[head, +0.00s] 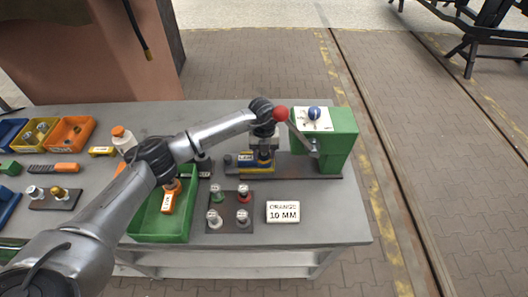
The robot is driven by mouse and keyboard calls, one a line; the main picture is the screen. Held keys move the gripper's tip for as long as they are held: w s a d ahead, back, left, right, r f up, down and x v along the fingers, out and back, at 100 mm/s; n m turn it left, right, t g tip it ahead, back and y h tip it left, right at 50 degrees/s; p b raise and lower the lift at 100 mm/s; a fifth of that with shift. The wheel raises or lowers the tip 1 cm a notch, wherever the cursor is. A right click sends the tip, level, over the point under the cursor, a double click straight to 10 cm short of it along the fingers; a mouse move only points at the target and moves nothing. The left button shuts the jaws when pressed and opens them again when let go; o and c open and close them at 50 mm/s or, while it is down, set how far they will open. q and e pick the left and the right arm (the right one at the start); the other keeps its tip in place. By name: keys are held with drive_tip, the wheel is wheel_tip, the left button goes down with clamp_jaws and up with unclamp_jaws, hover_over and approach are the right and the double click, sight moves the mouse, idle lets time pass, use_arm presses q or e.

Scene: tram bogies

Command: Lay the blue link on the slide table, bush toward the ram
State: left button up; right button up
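My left arm comes in from the left, and its gripper (265,150) points down over the slide table (258,171) of the green press (338,143). Something narrow and blue, which looks like the blue link (262,160), shows right under the fingers. The fingers hide part of it, so I cannot tell whether they are closed on it, whether it rests on the table, or which end the bush is at. The press body with the ram side stands to the right of the gripper. My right gripper is not in view.
A sign reading ORANGE 10 MM (283,212) and a dark plate with several pegs (230,212) stand in front of the press. A green tray (163,222) is left of them. Orange (70,133) and yellow bins stand far left. A red ball knob (281,113) is close to the gripper.

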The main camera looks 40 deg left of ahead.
use_arm(q)
drive_tip(key=o, duration=0.3)
drive_tip(key=shift+o, duration=0.2)
drive_tip(key=shift+r, duration=0.25)
wheel_tip(320, 180, up, 12)
drive_tip(key=w+a, duration=0.1)
drive_tip(key=shift+w+f, duration=0.1)
drive_tip(key=shift+f, duration=0.05)
idle(0.5)
